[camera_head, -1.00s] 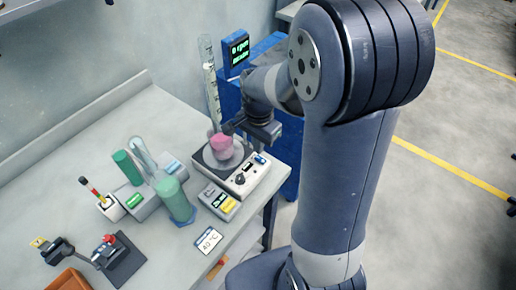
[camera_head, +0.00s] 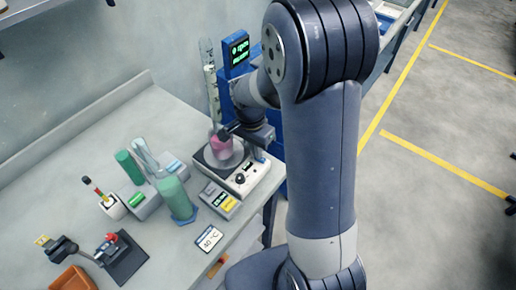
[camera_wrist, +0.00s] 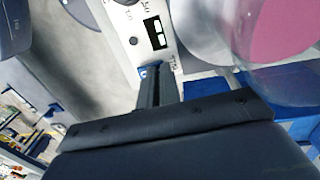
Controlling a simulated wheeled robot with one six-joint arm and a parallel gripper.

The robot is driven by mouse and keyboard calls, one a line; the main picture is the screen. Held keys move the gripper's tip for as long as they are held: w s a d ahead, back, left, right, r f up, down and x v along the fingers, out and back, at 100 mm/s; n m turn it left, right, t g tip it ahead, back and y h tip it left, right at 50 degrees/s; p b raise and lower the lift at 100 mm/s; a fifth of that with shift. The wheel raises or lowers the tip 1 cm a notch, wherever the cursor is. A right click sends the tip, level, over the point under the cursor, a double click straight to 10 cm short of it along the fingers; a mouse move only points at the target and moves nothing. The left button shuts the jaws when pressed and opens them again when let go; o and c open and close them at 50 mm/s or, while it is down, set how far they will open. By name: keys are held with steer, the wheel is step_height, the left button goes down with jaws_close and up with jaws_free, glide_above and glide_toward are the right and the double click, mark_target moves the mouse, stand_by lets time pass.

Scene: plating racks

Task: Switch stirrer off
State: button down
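The stirrer (camera_head: 236,178) is a white box with a knob and a small dark display on its front, standing near the bench edge. It also shows in the wrist view (camera_wrist: 126,22). A beaker with pink liquid (camera_head: 221,146) stands on its round plate. A blue switch-like part (camera_head: 259,158) sits at the right of the stirrer's front panel. Contact with the panel cannot be told.
A blue-framed screen (camera_head: 237,50) showing green text stands behind. A tall glass cylinder (camera_head: 211,85) is close behind the beaker. Green-filled vessels (camera_head: 173,196) and a small yellow-marked device (camera_head: 220,200) stand left and in front. The bench's back left is clear.

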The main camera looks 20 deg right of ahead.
steer(key=shift+s+d+f, duration=0.1)
steer(key=shift+s+f, duration=0.25)
steer(key=shift+f, duration=0.1)
steer(key=shift+s+d, duration=0.3)
steer(key=shift+s, duration=0.15)
steer(key=shift+s+d+r, duration=0.1)
steer(key=shift+d+r, duration=0.05)
steer(key=shift+r, duration=0.05)
step_height(320, 180, up, 11)
steer(key=w+a, duration=0.1)
steer(key=shift+w+r+b, duration=0.2)
steer(key=shift+w+b, duration=0.15)
steer(key=shift+w, duration=0.05)
